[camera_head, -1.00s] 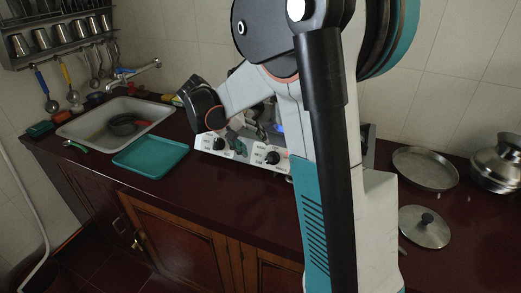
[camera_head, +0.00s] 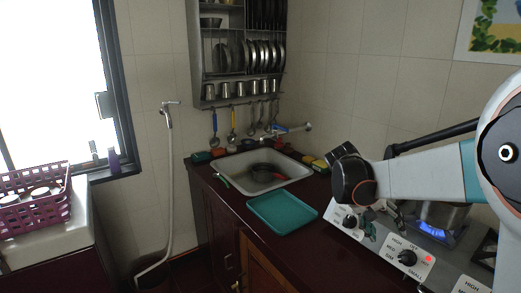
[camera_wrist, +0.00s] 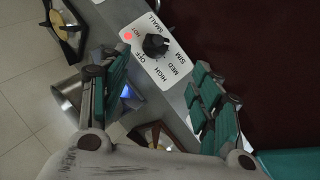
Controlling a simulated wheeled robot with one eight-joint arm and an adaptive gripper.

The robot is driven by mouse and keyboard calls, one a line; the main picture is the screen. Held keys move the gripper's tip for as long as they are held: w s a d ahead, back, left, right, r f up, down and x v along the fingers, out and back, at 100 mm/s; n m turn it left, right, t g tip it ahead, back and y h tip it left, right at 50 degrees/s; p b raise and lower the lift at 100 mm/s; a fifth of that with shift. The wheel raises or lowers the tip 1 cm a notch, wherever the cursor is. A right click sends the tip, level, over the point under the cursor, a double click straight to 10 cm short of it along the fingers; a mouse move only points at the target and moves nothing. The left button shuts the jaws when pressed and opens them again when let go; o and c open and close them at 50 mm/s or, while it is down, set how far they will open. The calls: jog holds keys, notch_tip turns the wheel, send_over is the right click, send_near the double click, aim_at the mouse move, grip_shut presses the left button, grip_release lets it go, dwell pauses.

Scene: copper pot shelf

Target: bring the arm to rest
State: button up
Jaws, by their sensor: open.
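My gripper (camera_wrist: 165,92) is open and empty in the wrist view. Its two teal-padded fingers are well apart, with the stove's white control panel and a black knob (camera_wrist: 155,45) showing beyond them. In the head view my arm comes in from the right, bent at a dark joint, and my gripper (camera_head: 370,226) hangs small and partly hidden in front of the stove panel (camera_head: 408,256). I cannot tell the exact gap between the fingers and the panel.
A blue flame (camera_head: 429,228) glows on the stove, under a metal pot (camera_head: 446,212). A purple basket (camera_head: 36,215) stands by the window.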

jog(key=s+a+r+n+t+y, duration=0.1)
jog(key=s+a+n+t+y, duration=0.4)
jog(key=s+a, duration=1.3)
jog(key=s+t+y, duration=0.2)
jog(key=t, duration=0.1)
jog(key=shift+r+n, duration=0.25)
jog(key=shift+n, duration=0.15)
